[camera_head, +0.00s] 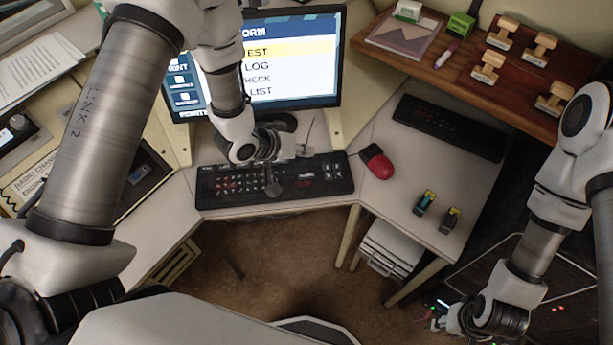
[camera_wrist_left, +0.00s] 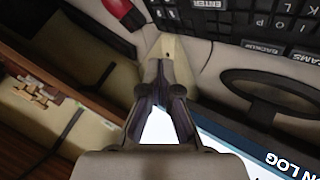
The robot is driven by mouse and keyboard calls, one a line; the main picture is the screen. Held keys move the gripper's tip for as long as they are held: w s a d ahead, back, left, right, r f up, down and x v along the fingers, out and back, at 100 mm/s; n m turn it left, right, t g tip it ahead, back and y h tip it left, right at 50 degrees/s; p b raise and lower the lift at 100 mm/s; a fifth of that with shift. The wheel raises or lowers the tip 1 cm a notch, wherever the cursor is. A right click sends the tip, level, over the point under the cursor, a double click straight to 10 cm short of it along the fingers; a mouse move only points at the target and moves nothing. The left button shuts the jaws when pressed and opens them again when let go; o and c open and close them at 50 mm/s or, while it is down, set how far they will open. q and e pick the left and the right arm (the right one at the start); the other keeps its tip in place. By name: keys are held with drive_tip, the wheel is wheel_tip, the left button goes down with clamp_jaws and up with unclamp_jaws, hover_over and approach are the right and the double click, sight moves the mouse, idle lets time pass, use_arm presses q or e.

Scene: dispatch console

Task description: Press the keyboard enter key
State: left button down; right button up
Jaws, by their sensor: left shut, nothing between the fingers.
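The black keyboard (camera_head: 222,187) lies on the light desk in front of the monitor. In the left wrist view it shows at the top right, and a key labelled ENTER (camera_wrist_left: 210,4) is at the top edge of that view.
The monitor (camera_head: 300,62) stands behind the keyboard. Two small items (camera_head: 424,202) lie on the right desk.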

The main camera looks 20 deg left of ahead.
sight(304, 176)
use_arm(q)
wheel_tip(304, 176, down, 7)
drive_tip(key=b, duration=0.4)
drive_tip(key=shift+r+b, duration=0.15)
drive_tip(key=shift+b, duration=0.25)
drive_tip(key=shift+f, duration=0.35)
idle(0.4)
drive_tip(key=shift+f+b, duration=0.3)
drive_tip(key=shift+f, duration=0.1)
